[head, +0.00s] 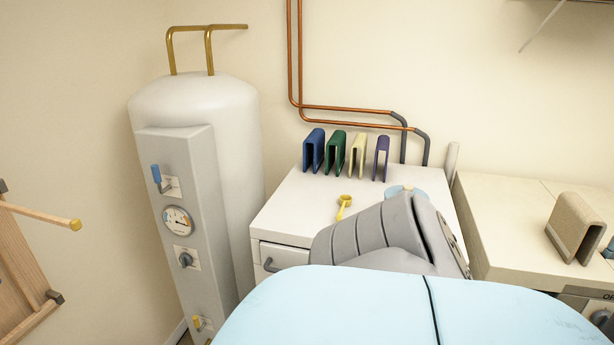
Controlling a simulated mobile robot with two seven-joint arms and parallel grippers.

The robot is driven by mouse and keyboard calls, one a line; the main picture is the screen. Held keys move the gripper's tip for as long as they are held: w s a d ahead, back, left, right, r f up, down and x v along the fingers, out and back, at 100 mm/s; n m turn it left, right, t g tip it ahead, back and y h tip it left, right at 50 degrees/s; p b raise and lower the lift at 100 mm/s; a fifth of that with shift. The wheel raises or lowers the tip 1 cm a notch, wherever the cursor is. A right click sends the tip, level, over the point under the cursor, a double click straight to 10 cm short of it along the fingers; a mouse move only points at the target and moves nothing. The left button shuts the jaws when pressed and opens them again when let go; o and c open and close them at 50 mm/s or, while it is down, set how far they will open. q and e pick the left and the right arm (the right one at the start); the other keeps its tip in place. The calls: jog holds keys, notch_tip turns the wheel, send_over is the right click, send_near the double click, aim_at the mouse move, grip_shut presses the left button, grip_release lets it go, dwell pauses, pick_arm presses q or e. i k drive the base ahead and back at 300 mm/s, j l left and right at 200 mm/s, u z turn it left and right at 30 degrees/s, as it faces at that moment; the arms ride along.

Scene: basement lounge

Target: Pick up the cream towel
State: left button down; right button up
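The cream towel (357,155) is a thin folded piece standing upright like an upside-down U. It is on top of the white cabinet (290,213), near its back edge. It stands between the green towel (335,153) on its left and the purple towel (381,158) on its right, with small gaps. Nothing hides it. Neither of my grippers can be made out. A grey arm part of mine reaches over the front right of the cabinet top and hides part of it.
A blue towel (313,150) stands at the row's left end. A yellow scoop-like item (344,206) lies in front. A white tank (195,120) stands left, copper pipes (345,108) run behind. A tan folded piece (575,228) stands on the beige appliance (505,230) at right.

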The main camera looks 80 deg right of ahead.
aim_at(574, 228)
jog(key=z, duration=4.05)
